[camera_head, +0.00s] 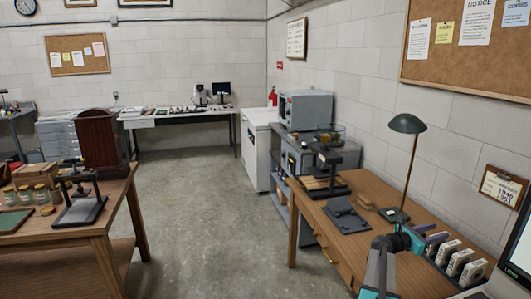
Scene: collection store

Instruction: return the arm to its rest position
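Part of my arm (382,268), grey with teal joint caps, rises from the bottom edge at the lower right. Its upper joint (401,241) shows in front of the right-hand wooden desk (335,232). I can make out no gripper fingers, so I cannot see whether my gripper holds anything.
A green desk lamp (407,124), a dark flat device (346,215), a black stand (327,165) and a row of white-faced holders (460,261) stand on the desk. A monitor (517,255) is at the right edge. Another wooden table (100,232) is left. Open floor (205,200) lies between.

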